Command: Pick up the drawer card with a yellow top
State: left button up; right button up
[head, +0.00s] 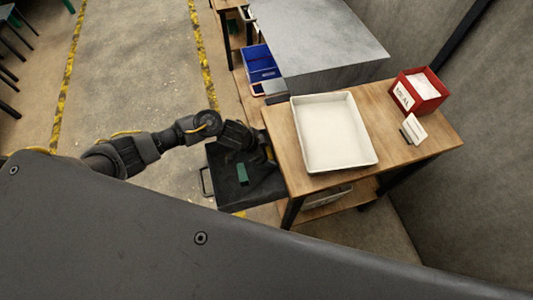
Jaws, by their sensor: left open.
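A dark drawer or tray (225,200) with a handle on its left side sits open beside the wooden table. A small green block-like item (242,174) lies in it. A small yellow-orange patch (269,153) shows at the drawer's table side, next to my gripper; I cannot tell whether it is the card's yellow top. My left gripper (250,148) is open above the far part of the drawer, with its fingers partly lost against the dark drawer. My right gripper is not in view.
A white tray (334,163) lies on the wooden table (400,152). A red box (425,88) with white contents and a small white card stand (415,128) are at the right. A grey block (315,45) and blue bin (258,63) stand behind.

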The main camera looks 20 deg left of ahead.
pick_arm(q)
jog(key=shift+c, duration=0.3)
jog(key=c, duration=0.7)
